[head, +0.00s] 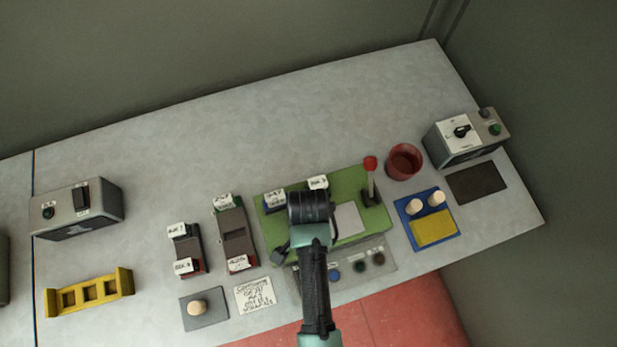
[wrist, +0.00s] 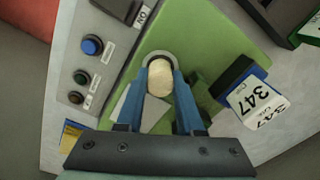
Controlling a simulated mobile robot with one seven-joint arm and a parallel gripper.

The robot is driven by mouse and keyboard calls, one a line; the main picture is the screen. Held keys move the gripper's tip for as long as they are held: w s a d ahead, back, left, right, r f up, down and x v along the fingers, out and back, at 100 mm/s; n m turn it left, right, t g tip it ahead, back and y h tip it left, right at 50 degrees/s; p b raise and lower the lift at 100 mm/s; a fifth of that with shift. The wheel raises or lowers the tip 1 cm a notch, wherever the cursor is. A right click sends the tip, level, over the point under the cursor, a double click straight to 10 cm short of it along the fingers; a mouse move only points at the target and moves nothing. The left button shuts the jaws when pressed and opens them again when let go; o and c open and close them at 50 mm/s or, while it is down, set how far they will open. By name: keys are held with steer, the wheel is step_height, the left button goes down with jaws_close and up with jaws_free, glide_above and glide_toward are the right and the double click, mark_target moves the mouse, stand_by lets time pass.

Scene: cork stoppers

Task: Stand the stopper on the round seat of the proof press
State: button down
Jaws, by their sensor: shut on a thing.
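A pale cork stopper (wrist: 160,80) is held between the two blue fingers of my gripper (wrist: 161,74) in the wrist view. A grey round rim (wrist: 158,53), which looks like the round seat, shows just behind the stopper's far edge. I see the stopper end-on over the seat and cannot tell whether it touches. The green proof press (head: 345,184) stands in the head view with a red-knobbed lever (head: 370,165) at its right. It also shows in the wrist view (wrist: 215,50). My gripper and wrist hide the seat and held stopper in the head view.
A blue tray (head: 409,236) with two stoppers and a yellow pad lies right of the press, near a red cup (head: 404,161). Another stopper (head: 197,307) is on a grey plate at left. A button panel (head: 382,271) lies before the press. The back of the table is clear.

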steer(key=c, duration=0.5)
jaws_free()
steer(key=shift+f, duration=0.1)
steer(key=shift+c, duration=0.2)
step_height(320, 180, up, 12)
steer(key=w+a+r+n+t, duration=0.25)
steer(key=w+r+t, duration=0.65)
steer(key=w+r, duration=0.8)
steer(key=w+d+r+n+t, duration=0.1)
steer(key=w+r+t, duration=0.15)
steer(key=r, duration=0.55)
steer(key=w+r+n+t, duration=0.15)
steer(key=r+t, duration=0.25)
steer(key=r, duration=0.5)
steer(key=s+r+n+t, duration=0.1)
steer(key=s+r+t, duration=0.2)
steer(key=r, duration=0.7)
steer(key=s+d+r+n+t, duration=0.1)
steer(key=s+r+t, duration=0.3)
steer(key=r, duration=0.6)
steer(key=s+r+n+t, duration=0.2)
steer(key=s+r+t, duration=0.2)
steer(key=r, duration=0.6)
steer(key=shift+s+d+r+t, duration=0.25)
steer(key=shift+d+r+t, duration=0.05)
steer(key=shift+r+t, duration=0.15)
